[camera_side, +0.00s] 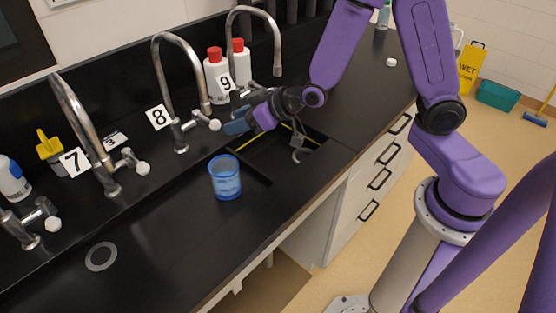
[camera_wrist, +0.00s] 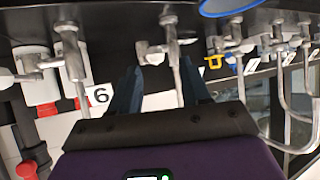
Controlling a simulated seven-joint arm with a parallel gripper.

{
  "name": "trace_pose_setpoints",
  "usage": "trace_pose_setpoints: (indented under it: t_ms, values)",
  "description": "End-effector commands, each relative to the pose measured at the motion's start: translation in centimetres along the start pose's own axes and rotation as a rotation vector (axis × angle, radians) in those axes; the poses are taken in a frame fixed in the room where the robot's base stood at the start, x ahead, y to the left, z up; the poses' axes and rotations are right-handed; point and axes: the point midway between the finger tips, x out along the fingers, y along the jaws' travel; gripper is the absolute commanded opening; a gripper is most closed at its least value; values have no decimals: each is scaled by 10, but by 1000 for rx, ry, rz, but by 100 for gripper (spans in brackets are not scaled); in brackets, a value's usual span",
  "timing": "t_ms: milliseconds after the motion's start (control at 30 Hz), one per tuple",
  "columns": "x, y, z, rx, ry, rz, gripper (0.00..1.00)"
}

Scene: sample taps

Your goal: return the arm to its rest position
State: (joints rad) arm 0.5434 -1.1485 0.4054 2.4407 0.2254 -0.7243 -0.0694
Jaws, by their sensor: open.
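My gripper (camera_side: 242,124) is low over the counter, close in front of the tap with sign 9, at the end of my bent purple arm. In the wrist view its two dark blue fingers (camera_wrist: 158,82) are spread, with nothing held between them. A tap's pipe shows behind the gap; I cannot tell whether a finger touches it. The translucent blue cup (camera_side: 226,180) stands upright on the black counter, left of the sink basin and apart from my gripper. Its rim (camera_wrist: 228,8) shows at the top of the wrist view.
Curved metal taps line the back wall, with signs 7 (camera_side: 75,162), 8 (camera_side: 158,117) and 9 (camera_side: 225,84). White red-capped bottles (camera_side: 217,76) stand behind tap 9. A sink basin (camera_side: 275,157) lies below my gripper. A yellow wet-floor sign (camera_side: 470,68) stands on the floor.

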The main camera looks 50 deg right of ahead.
Motion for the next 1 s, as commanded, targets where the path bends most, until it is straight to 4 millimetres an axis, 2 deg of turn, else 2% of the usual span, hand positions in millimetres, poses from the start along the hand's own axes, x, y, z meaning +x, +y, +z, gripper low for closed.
trace_pose_setpoints:
  t_ms: [167, 267, 400, 500, 633, 800, 900, 1000]
  values:
    - [-30, -34, 14, -51, -142, -111, 47]
    - [-58, -54, 28, -101, -252, -180, 47]
    - [-102, -74, 50, -189, -408, -260, 47]
    - [-137, -81, 66, -259, -517, -303, 47]
    - [-185, -81, 87, -362, -655, -342, 47]
    - [-243, -68, 108, -494, -813, -359, 47]
    - [-267, -59, 116, -552, -879, -356, 47]
    - [-283, -52, 121, -589, -923, -349, 47]
